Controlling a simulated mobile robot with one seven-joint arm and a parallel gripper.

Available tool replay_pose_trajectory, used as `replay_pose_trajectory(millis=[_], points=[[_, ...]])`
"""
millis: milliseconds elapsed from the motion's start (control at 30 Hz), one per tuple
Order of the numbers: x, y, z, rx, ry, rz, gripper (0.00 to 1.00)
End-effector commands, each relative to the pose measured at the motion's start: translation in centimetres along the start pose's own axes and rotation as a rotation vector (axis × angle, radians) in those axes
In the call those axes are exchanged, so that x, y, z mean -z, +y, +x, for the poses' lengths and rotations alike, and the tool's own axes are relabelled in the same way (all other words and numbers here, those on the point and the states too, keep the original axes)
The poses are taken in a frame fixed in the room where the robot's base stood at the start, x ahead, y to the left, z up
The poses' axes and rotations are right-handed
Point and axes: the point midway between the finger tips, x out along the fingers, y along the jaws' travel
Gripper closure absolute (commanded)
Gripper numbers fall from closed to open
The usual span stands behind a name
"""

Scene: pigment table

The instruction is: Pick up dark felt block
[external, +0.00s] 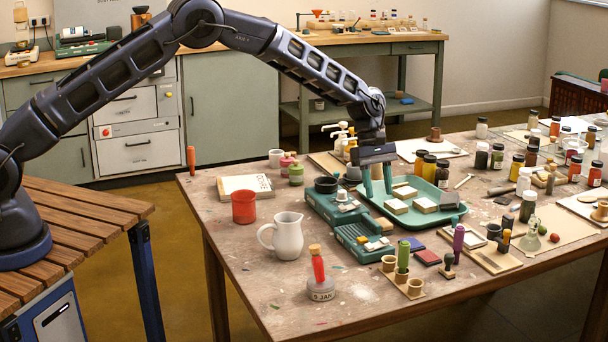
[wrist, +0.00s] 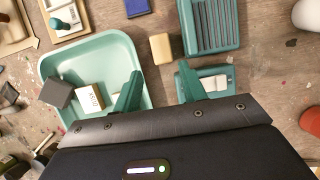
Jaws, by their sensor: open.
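The dark felt block (external: 449,200) is a dark grey block at the right end of the green tray (external: 398,222). In the wrist view the dark block (wrist: 57,92) sits tilted at the tray's left side, beside a pale block with lettering (wrist: 90,98). My gripper (external: 377,186) points down over the tray's left end, apart from the dark block. In the wrist view my gripper (wrist: 159,84) has its green fingers spread with nothing between them. One finger overlaps the tray's edge and the other overlaps a green device. Heights above the table cannot be told.
Several pale blocks (external: 396,206) share the tray. Green ribbed devices (external: 362,238) stand left of it. A cream block (wrist: 160,48) lies beside the tray. Dark-capped jars (external: 429,168) stand behind it. A white jug (external: 288,238) and red cup (external: 244,207) are at left.

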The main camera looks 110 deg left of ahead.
Motion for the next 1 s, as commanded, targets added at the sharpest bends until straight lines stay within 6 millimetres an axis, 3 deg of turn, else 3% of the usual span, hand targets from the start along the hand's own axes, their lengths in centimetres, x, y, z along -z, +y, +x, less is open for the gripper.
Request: replay_pose_trajectory(millis=[100, 367, 700, 967, 1000], points=[[0.0, 0.0, 1.9, 0.002, 0.0, 0.001, 0.58], [-0.1, -0.1, 3.4, 0.0, 0.001, 0.001, 0.58], [-0.4, -0.3, 7.6, 0.001, 0.0, 0.001, 0.58], [-0.3, -0.3, 7.9, 0.0, 0.001, 0.001, 0.58], [-0.3, -0.3, 7.9, 0.0, 0.001, 0.001, 0.66]])
